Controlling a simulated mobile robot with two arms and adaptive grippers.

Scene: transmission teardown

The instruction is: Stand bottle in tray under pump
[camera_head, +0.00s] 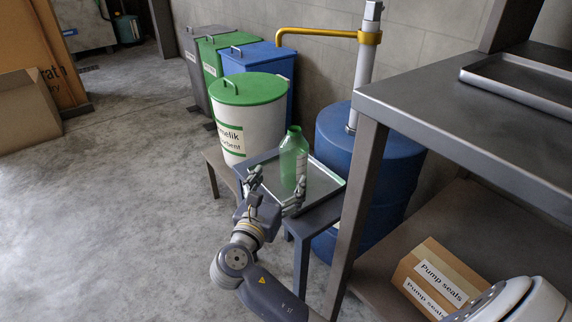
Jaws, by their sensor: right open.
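The green bottle (292,153) stands upright in a shallow metal tray (327,190) on a low dark stand. The pump has a grey upright pipe (362,85) and a yellow spout (318,32), on top of a blue drum (335,128). The spout's outlet end is up and to the left of the bottle in the picture; I cannot tell if it is straight above. My right gripper (278,189) is open at the tray's near side, its fingers to either side of the bottle's lower part. I cannot tell if they touch it. My left gripper is out of view.
A white bin with a green lid (241,115) stands left of the tray, with blue, green and grey bins behind. A metal bench (440,95) rises close on the right, with a cardboard box of pump seals (433,278) below.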

